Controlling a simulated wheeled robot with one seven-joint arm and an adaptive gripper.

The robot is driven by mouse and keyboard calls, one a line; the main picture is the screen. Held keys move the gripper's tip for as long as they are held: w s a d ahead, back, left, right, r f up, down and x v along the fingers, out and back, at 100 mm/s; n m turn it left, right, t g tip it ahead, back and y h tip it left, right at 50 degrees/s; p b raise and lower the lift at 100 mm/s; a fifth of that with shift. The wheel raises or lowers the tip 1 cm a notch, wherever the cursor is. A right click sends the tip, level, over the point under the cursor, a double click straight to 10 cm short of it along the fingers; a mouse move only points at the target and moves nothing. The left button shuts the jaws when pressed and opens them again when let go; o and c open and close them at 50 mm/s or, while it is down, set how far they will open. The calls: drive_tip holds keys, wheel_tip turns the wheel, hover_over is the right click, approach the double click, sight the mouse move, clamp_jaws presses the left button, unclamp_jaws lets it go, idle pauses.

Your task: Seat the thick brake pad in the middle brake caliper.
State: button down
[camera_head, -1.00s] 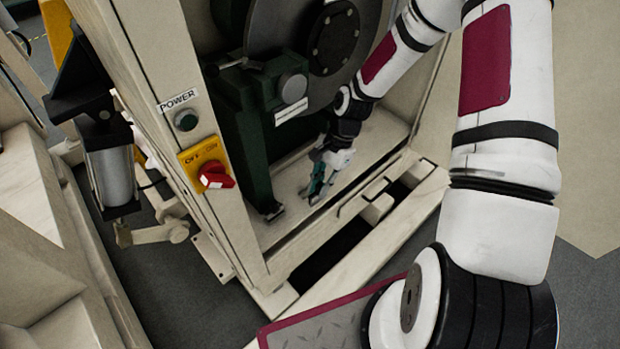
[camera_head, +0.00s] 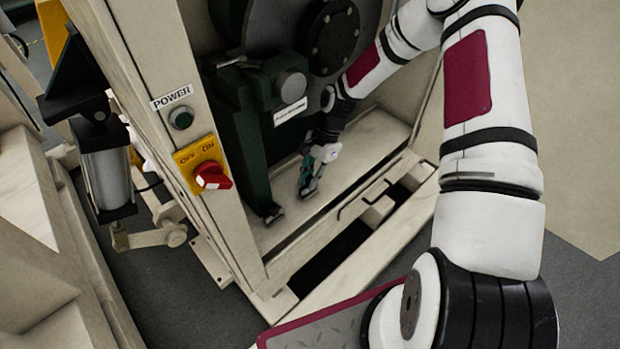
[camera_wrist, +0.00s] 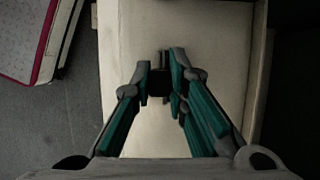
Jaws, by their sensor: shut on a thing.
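A dark green caliper body (camera_head: 262,92) with a grey round knob and a white label stands at the rim of a large grey disc (camera_head: 368,40) with a black hub. Which caliper is the middle one, I cannot tell. My gripper (camera_head: 305,190) is low in the cabinet, right of the green upright and over the pale floor ledge. In the wrist view, its teal-sided fingers (camera_wrist: 160,78) are closed on a small dark block (camera_wrist: 160,84), seemingly the brake pad. The pad's thickness is unclear there, and it is too small to make out in the head view.
The cabinet's pale front post (camera_head: 205,125) with a power button and red switch (camera_head: 212,176) stands left of my gripper. A slotted pale sill (camera_head: 345,262) runs along the cabinet's front. A grey cylinder (camera_head: 107,180) hangs outside at left.

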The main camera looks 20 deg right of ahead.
drive_tip(key=shift+f, duration=0.1)
drive_tip(key=shift+f, duration=0.1)
drive_tip(key=c, duration=1.6)
unclamp_jaws()
drive_tip(key=shift+o, duration=0.2)
